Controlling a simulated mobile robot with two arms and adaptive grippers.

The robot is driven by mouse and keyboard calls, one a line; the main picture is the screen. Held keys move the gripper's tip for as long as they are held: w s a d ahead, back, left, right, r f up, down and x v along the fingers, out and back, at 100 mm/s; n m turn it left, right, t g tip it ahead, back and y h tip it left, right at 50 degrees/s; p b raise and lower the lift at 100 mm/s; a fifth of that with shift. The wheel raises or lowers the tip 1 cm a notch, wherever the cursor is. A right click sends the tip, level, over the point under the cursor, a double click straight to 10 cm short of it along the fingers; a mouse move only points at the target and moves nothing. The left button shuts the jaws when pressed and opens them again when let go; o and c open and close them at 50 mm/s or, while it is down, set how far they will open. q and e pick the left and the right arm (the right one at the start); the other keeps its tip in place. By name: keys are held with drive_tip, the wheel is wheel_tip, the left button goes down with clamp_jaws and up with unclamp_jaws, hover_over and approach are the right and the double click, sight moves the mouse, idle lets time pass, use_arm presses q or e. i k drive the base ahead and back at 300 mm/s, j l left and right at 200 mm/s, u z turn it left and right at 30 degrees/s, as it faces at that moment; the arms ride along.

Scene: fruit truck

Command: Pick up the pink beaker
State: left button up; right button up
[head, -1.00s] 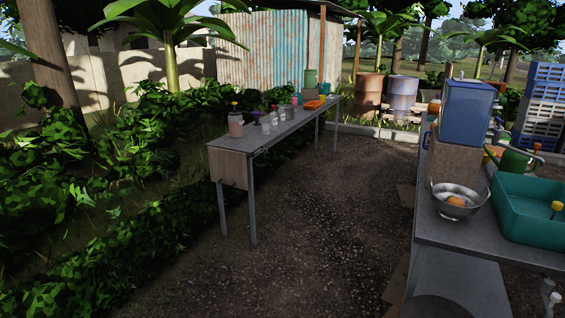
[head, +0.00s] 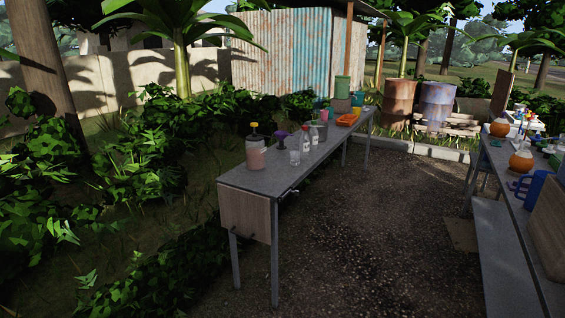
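A small pink cup-like thing (head: 324,114), perhaps the pink beaker, stands toward the far half of the long grey table (head: 262,180). It is too small to make out clearly. A dull pink jar (head: 256,154) with a yellow top stands at the table's near end. A clear glass (head: 294,157), a purple item (head: 280,137) and white bottles (head: 306,140) stand between them. Neither of my grippers is in view.
Another table (head: 503,193) with orange round items and a blue jug (head: 535,189) runs along the right. Dark ground (head: 385,220) between the tables is clear; bushes line the left.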

sight(324, 113)
drive_tip(key=i+l+z, duration=0.2)
drive_tip(key=i+z, duration=0.15)
drive_tip(key=i, duration=0.3)
drive_tip(key=i+z, duration=0.35)
drive_tip(key=i, duration=0.3)
drive_tip(key=i+j+z, duration=0.15)
drive_tip(key=i+z, duration=0.2)
drive_tip(key=i, duration=2.25)
drive_tip(key=i+l+u, duration=0.1)
drive_tip(key=i+u, duration=0.3)
drive_tip(key=i+l+u, duration=0.3)
drive_tip(key=i+u, duration=0.15)
drive_tip(key=i+l+u, duration=0.85)
drive_tip(key=l, duration=0.15)
drive_tip(key=k+j, duration=0.05)
